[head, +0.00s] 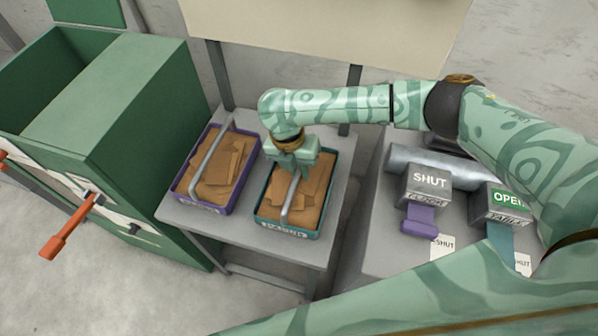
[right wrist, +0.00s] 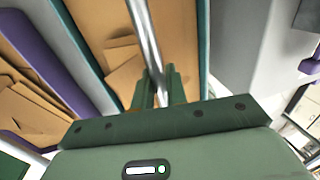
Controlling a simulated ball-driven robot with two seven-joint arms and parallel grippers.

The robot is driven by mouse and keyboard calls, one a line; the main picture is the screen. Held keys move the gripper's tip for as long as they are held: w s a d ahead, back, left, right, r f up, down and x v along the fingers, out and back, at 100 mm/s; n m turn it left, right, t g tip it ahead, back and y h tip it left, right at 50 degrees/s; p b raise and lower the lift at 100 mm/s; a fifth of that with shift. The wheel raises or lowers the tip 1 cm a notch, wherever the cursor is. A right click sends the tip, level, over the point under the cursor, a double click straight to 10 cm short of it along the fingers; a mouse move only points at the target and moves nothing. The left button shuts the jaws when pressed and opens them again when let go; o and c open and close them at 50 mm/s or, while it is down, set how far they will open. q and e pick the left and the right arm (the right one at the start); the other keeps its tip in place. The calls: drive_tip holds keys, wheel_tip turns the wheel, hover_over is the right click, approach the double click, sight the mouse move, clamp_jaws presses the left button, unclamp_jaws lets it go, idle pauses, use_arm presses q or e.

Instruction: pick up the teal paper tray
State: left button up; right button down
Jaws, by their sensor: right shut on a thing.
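The teal paper tray (head: 261,217) sits on the small grey table, filled with brown paper pieces, with a grey bar handle (head: 290,196) running over it. My right gripper (head: 291,177) is above the tray, pointing down, shut on the handle. In the right wrist view the fingers (right wrist: 160,88) close around the metal bar (right wrist: 143,35), with the teal rim (right wrist: 203,45) beside them. The fingertips are partly hidden by the gripper body in the head view. My left gripper is not in view.
A purple tray (head: 178,187) of brown paper stands close on the left, with its own bar. A green cabinet (head: 140,120) with orange-handled levers stands further left. On the right, a grey bench (head: 375,235) carries boxes marked SHUT (head: 429,182) and OPEN (head: 507,200).

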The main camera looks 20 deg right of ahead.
wheel_tip(320, 180, up, 3)
drive_tip(key=shift+w+r+p, duration=0.1)
drive_tip(key=shift+p, duration=0.6)
drive_tip(key=s+a+r+p, duration=0.5)
drive_tip(key=s+a+r, duration=0.4)
drive_tip(key=a, duration=0.2)
drive_tip(key=shift+r+p, duration=0.2)
drive_tip(key=shift+p, duration=0.15)
idle(0.3)
